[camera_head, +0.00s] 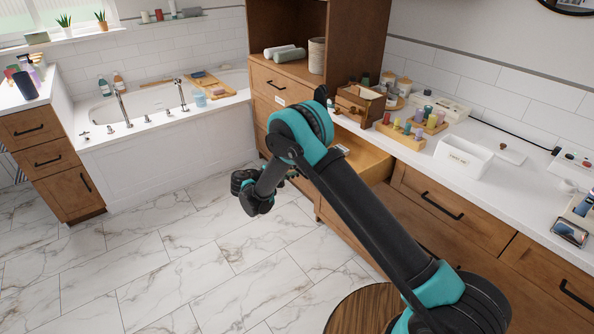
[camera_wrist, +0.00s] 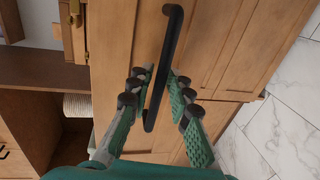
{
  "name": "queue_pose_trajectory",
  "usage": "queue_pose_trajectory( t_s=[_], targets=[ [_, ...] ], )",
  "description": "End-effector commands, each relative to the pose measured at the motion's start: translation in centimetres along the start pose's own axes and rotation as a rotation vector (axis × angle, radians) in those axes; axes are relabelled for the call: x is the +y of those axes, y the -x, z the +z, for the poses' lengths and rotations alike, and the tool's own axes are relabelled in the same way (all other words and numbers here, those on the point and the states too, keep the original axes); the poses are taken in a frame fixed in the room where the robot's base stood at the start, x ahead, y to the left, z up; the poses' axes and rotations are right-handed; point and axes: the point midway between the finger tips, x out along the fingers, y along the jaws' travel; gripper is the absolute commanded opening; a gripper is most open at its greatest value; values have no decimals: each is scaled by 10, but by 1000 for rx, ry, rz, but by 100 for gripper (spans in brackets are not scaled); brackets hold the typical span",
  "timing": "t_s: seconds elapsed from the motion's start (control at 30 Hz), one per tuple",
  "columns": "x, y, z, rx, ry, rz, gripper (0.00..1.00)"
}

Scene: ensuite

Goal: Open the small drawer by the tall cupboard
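The small drawer (camera_head: 367,157) beside the tall cupboard stands pulled out in the head view. Its pale wooden inside shows, and my arm hides most of its front. In the wrist view a black bar handle (camera_wrist: 163,65) is on a brown wooden front (camera_wrist: 120,35). My gripper (camera_wrist: 161,71) has one finger on each side of this handle. Narrow gaps show between the fingers and the bar, and the gripper looks partly open. In the head view my gripper is mostly hidden by my wrist.
The tall cupboard (camera_head: 275,85) stands at the back, with towels on its open shelf. The white counter (camera_head: 450,175) holds a wooden box (camera_head: 360,104), a tray of small bottles (camera_head: 412,130) and a white bin (camera_head: 462,156). A round wooden stool (camera_head: 362,308) stands at the front. The marble floor (camera_head: 200,270) is clear at left.

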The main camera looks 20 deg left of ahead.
Motion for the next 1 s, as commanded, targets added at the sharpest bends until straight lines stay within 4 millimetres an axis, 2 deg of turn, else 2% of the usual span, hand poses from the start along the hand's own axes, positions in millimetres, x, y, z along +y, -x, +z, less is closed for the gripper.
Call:
queue_pose_trajectory(
  t_s=[0.2,0.33,0.8,1.0],
  targets=[
    [0,1,0,0,0,0,19],
    [0,10,0,2,0,1,19],
    [0,98,-1,2,0,0,19],
    [0,117,0,1,1,0,19]
  ],
)
